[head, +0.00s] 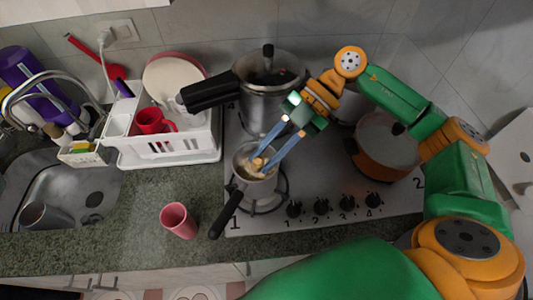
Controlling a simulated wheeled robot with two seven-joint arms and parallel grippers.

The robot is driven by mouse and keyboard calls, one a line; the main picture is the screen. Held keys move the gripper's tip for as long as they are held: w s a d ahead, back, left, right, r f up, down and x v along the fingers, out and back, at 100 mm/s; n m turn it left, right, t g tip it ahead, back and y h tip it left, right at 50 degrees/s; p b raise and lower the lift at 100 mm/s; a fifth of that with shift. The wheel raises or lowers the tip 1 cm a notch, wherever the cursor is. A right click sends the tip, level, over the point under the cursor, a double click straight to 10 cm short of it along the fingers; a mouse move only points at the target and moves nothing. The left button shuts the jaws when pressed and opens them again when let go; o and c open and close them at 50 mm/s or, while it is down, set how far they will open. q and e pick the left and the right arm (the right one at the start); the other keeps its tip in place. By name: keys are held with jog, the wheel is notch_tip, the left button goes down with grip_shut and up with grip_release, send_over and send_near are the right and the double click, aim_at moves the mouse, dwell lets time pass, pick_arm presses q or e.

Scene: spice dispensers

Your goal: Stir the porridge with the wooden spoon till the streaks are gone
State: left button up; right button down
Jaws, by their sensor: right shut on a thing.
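A small metal saucepan (240,177) with a dark handle pointing to the front left stands on the front left burner of the stove. Pale porridge (248,155) shows inside it, partly hidden by my gripper; streaks are too small to tell. My right gripper (264,167) reaches down into the saucepan with its two blue fingers. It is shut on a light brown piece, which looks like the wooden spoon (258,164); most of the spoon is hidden. My left gripper is not in view.
A pressure cooker (270,105) stands close behind the saucepan, its black handle pointing left. An orange pot (388,160) is to the right. A pink cup (178,220) and a white dish rack (170,148) are to the left. Counter in front of the rack is partly clear.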

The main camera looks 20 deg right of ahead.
jog(key=s+a+r, duration=0.1)
jog(key=s+r, duration=0.3)
jog(key=r, duration=0.5)
jog(key=shift+s+a+r, duration=0.15)
jog(key=shift+s, duration=0.1)
jog(key=shift+w, duration=0.1)
notch_tip(320, 180, up, 5)
dwell(0.3)
dwell(0.4)
